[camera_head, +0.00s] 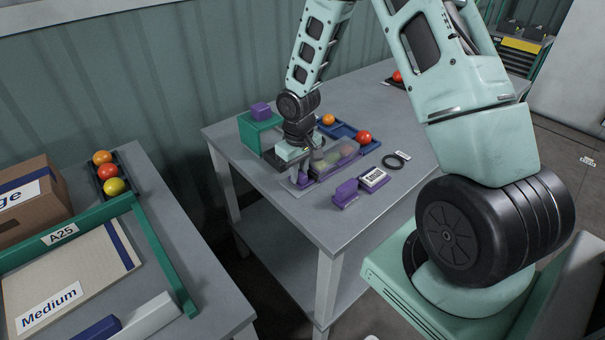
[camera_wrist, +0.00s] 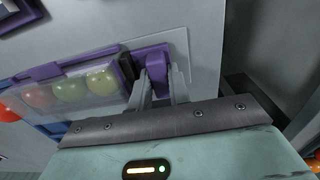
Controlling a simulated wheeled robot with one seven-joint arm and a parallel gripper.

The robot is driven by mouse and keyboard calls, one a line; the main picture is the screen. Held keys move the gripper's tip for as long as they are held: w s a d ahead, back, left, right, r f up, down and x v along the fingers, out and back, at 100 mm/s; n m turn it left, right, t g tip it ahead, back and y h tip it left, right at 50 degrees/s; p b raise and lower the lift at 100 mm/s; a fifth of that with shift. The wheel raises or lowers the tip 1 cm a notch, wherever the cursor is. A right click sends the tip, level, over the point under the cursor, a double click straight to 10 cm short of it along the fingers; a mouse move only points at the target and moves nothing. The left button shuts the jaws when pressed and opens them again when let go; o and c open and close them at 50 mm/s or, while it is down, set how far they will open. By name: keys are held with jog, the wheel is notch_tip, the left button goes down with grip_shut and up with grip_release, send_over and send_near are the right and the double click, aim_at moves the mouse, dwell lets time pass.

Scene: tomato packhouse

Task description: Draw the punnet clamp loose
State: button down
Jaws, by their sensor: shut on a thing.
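The clear punnet (camera_head: 338,156) lies on the grey table (camera_head: 290,212) with several green-to-red tomatoes inside; it also shows in the wrist view (camera_wrist: 75,92), set in a purple frame (camera_wrist: 45,72). A purple clamp (camera_wrist: 154,62) stands at the punnet's right end in the wrist view, close beside the frame; I cannot tell if they touch. My gripper (camera_wrist: 158,88) is shut on this clamp, one finger on each side. In the head view my gripper (camera_head: 300,178) points down at the punnet's near left end, and the clamp is mostly hidden there.
A second purple piece (camera_head: 346,192), a labelled block (camera_head: 373,179) and a black ring (camera_head: 393,162) lie to the right. A blue tray (camera_head: 350,132) with tomatoes and a green box (camera_head: 258,131) stand behind. The table's near corner is clear.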

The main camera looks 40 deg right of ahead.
jog(key=shift+s+a+f, duration=0.4)
jog(key=shift+a+f, duration=0.15)
jog(key=shift+f, duration=0.25)
jog(key=shift+a, duration=0.45)
dwell(0.3)
jog(key=c, duration=1.4)
grip_release()
jog(key=shift+o, duration=0.2)
jog(key=shift+d, duration=0.4)
jog(key=shift+r+p, duration=0.2)
jog(key=shift+p, duration=0.1)
jog(key=shift+w+r+p, duration=0.2)
jog(key=shift+r+p, duration=0.45)
jog(key=shift+p, duration=0.05)
jog(key=shift+w+r+p, duration=0.1)
jog(key=shift+r+p, duration=1.25)
jog(key=shift+r, duration=0.35)
